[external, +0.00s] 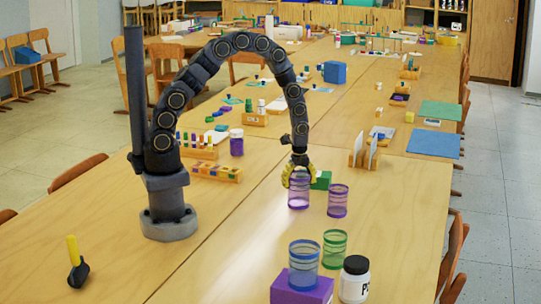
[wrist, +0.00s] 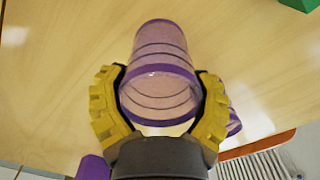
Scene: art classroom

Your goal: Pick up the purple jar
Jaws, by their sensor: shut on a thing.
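A clear jar with purple bands (external: 299,194) is between the yellow fingers of my gripper (external: 298,178). In the wrist view the same jar (wrist: 162,62) fills the space between both fingers (wrist: 160,105), which press on its sides near the rim. My gripper is shut on it. I cannot tell whether its base touches the table. A second, similar purple jar (external: 338,202) stands upright just to the right, and is partly hidden behind a finger in the wrist view (wrist: 234,123).
A green block (external: 321,180) lies just behind the jars. In front are a green jar (external: 334,250), a blue jar (external: 304,262) on a purple box (external: 301,290), and a black-lidded white bottle (external: 354,281). A purple lidded container (external: 236,143) stands behind left.

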